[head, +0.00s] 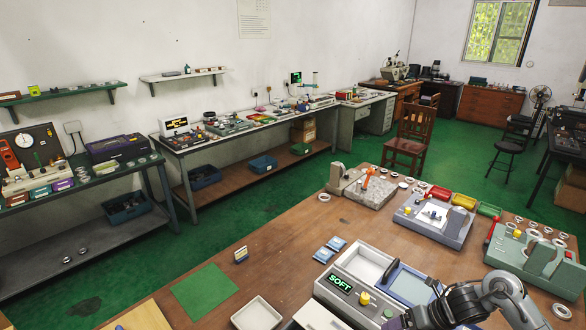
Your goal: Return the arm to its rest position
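One of my arms, dark grey, comes in at the bottom right and reaches left across the table front. I take it for my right arm. Its dark end, my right gripper (408,321), is at the bottom edge beside the grey device (352,291) with the lit "SOFT" display. Its fingers are not clear, and I cannot tell whether they are open or hold anything. My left arm and gripper are not in view. Several metal bearing rings lie on the wooden table (290,225), mostly toward the right and back.
A grey fixture (433,218) and a green-grey fixture (535,255) stand on the right. A white tray (257,314) and green mat (205,292) lie at front left. Blue pads (330,249) lie mid-table. The table's left-middle is mostly clear.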

